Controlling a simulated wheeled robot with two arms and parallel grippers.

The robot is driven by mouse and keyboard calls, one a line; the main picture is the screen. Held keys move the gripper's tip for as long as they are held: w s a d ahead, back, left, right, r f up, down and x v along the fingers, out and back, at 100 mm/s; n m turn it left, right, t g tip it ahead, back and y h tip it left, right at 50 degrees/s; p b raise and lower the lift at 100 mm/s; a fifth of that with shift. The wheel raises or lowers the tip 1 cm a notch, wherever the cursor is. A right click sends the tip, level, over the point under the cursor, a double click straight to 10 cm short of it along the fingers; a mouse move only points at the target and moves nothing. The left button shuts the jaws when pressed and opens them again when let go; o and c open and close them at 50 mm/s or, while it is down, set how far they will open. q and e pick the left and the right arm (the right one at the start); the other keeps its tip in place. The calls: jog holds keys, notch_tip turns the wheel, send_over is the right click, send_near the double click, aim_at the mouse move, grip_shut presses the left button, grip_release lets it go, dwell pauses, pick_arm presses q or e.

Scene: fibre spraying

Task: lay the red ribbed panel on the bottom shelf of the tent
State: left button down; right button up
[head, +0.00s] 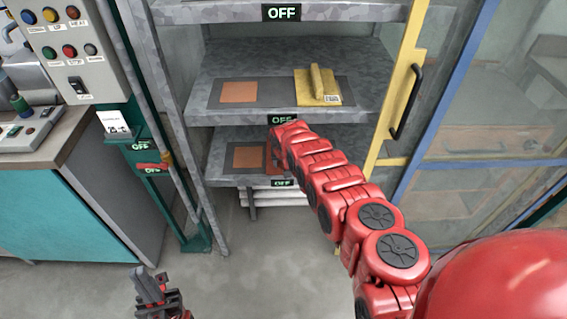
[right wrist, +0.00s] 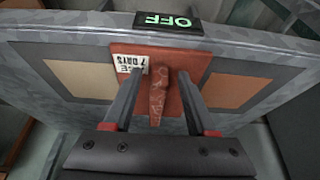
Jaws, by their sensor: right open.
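The red ribbed panel (right wrist: 157,97) lies on the bottom shelf (head: 221,150), on a dark mat between a tan square and an orange square. It carries a white label reading "7 DAYS". My right gripper (right wrist: 160,78) is open, with one finger on each side of the panel's raised rib; I cannot tell whether they touch it. In the head view my right arm reaches into the tent and mostly hides the panel and gripper. My left gripper (head: 155,291) is low at the front over the floor, and its jaw opening is unclear.
A yellow ribbed panel (head: 331,88) lies on the shelf above, beside an orange square (head: 239,92). A yellow-framed door with a black handle (head: 406,102) stands open at the right. A control box (head: 57,45) and a teal-sided bench (head: 50,215) are at the left.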

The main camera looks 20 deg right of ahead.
jog(key=shift+r+p, duration=0.4)
jog(key=shift+r, duration=0.1)
jog(key=shift+p+v, duration=0.95)
jog(key=shift+v, duration=0.3)
jog(key=shift+s+r, duration=0.15)
jog(key=shift+s, duration=0.05)
jog(key=p+v, duration=0.1)
jog(key=v, duration=0.7)
jog(key=shift+r+p, duration=0.2)
jog(key=shift+p, duration=0.15)
jog(key=shift+a, duration=0.1)
jog(key=shift+s+f, duration=0.15)
jog(key=shift+s, duration=0.05)
